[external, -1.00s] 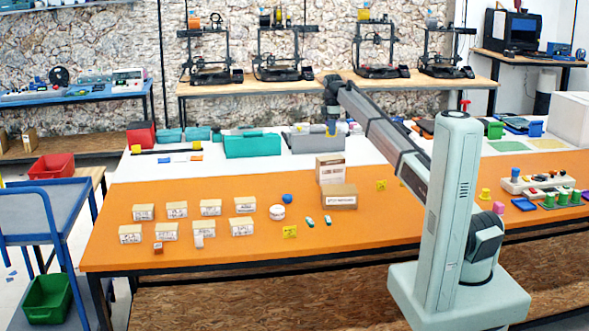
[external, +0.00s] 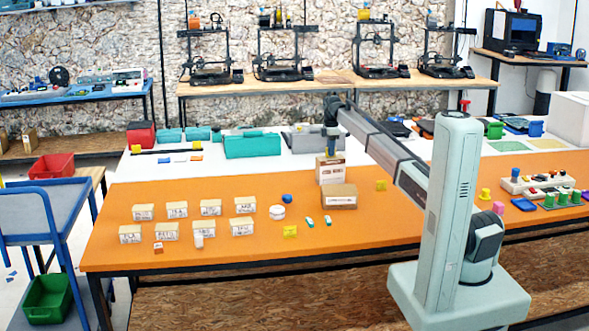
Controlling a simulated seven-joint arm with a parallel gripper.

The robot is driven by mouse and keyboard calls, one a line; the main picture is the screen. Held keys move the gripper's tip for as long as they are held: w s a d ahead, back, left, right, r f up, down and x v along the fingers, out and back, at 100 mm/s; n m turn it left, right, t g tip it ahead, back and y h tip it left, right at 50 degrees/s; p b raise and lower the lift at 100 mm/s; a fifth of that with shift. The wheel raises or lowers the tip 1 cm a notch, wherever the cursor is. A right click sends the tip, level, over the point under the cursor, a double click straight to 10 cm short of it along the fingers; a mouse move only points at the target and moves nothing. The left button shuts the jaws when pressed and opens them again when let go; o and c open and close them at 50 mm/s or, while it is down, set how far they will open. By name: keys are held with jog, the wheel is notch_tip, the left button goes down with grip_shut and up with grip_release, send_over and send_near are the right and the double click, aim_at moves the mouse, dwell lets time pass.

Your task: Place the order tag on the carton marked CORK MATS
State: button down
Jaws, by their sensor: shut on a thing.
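My gripper (external: 331,153) points down at the back of the orange table mat. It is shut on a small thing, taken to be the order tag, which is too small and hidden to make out. An upright carton (external: 330,171) with a white and brown front stands directly below the fingertips, with a lower brown carton (external: 339,202) in front of it. Both carry printed labels that I cannot read surely, so I cannot tell which is marked CORK MATS. Whether the held thing touches the upright carton is unclear.
Several small labelled boxes (external: 168,231) stand at the left. A white round tub (external: 277,212), a blue ball (external: 287,198) and yellow notes (external: 290,231) lie near the cartons. A teal case (external: 252,145) and a grey case (external: 310,141) stand behind.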

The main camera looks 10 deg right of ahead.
jog(key=shift+f, duration=0.1)
jog(key=c, duration=1.2)
grip_release()
notch_tip(320, 180, up, 12)
jog(key=shift+r, duration=0.15)
